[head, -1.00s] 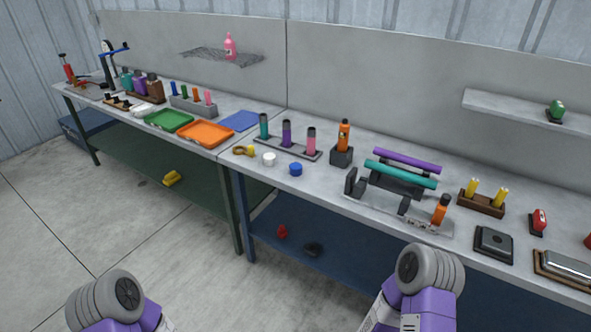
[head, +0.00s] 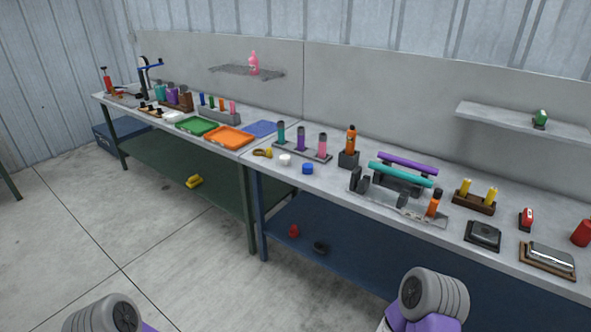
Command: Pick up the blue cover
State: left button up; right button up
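The blue cover (head: 307,168) is a small round blue cap lying on the right workbench near its front edge. It sits just right of a white round cap (head: 284,160). Both of my arms show only as grey and purple links at the bottom of the head view, one at the left and one at the right. They are well in front of the bench and apart from the cover. Neither gripper's fingers are in view.
The grey benchtop (head: 330,187) holds a rack of coloured tubes (head: 301,150), a yellow tape roll (head: 262,153) and a stand with teal and purple cylinders (head: 400,174). An orange tray (head: 229,138) lies further left. Open concrete floor lies in front.

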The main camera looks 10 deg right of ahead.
aim_at(308, 168)
jog(key=u, duration=0.6)
jog(key=i, duration=1.3)
jog(key=u, duration=0.25)
